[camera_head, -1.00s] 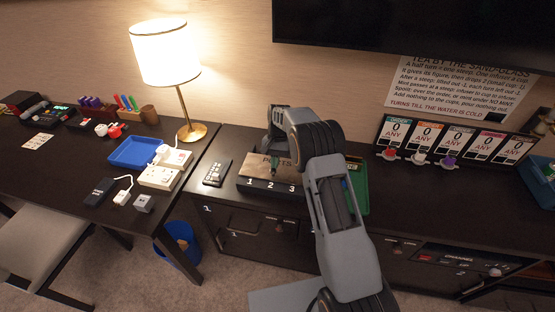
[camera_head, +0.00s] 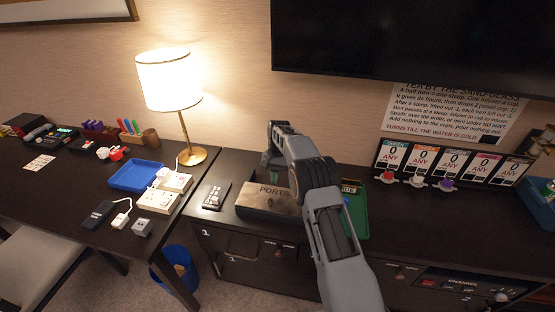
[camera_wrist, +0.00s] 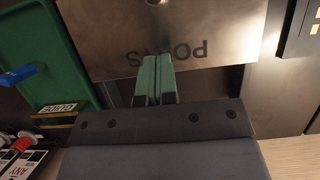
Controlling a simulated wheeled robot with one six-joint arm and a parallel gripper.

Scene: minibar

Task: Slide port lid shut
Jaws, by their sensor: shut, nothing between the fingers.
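The port lid is a brushed metal plate marked PORTS (camera_head: 268,199). It lies over the top of a dark box on the right-hand counter, and the numbers 1, 2 and 3 on the box do not show. In the wrist view the lid (camera_wrist: 205,25) fills the top middle, its lettering upside down. My gripper (camera_head: 274,178) is at the lid's back side. In the wrist view my gripper (camera_wrist: 156,60) has its green fingers together with nothing between them, overlapping the lid's near edge by the lettering. Whether the fingertips touch the lid, I cannot tell.
A green tray (camera_head: 357,222) stands right of the box, with a blue item in it. A dark keypad-like remote (camera_head: 215,196) lies to the left. A lit lamp (camera_head: 170,82) stands on the left desk. Several score cards (camera_head: 450,165) stand at the right.

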